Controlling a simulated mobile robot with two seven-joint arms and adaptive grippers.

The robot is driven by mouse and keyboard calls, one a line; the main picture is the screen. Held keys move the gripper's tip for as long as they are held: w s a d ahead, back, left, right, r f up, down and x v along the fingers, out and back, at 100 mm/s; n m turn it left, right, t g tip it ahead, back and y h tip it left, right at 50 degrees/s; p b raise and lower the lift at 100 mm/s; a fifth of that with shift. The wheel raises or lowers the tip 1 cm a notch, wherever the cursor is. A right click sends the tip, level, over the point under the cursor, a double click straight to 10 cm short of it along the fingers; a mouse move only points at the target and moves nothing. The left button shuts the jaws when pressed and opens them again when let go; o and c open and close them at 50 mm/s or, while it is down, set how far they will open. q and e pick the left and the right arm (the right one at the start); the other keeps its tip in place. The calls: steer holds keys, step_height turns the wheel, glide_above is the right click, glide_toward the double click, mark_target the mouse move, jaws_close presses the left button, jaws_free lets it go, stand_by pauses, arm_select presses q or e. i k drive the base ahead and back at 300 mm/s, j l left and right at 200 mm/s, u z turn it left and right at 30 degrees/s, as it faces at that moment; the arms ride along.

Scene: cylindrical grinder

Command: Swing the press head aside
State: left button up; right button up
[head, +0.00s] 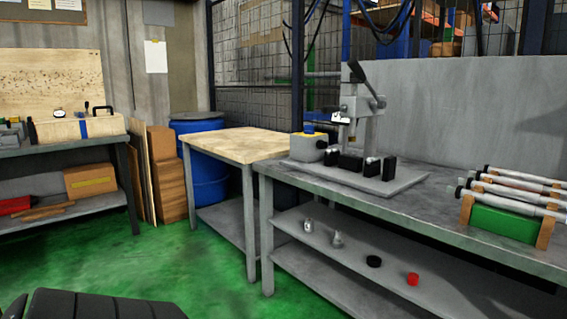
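A grey bench press (377,125) stands upright on a flat base plate (400,182) on the metal workbench at centre right. Its press head (352,106) is at the top of the column, over the plate, with a dark lever (357,71) angled up. Several black blocks (350,163) stand on the plate below the head. A grey box with a yellow part and a blue top (307,146) sits at the plate's left. Neither of my grippers shows in the head view.
The workbench (425,215) has rods in a green and wooden rack (505,222) at right. Its lower shelf holds small items, including a red one (412,279). Green floor (185,260) is open.

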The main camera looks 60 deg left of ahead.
mark_target(359, 105)
steer(key=u, duration=1.45)
steer(key=i+j+z, duration=0.4)
steer(key=j, duration=0.35)
steer(key=i+j+z, duration=0.2)
steer(key=j, duration=0.2)
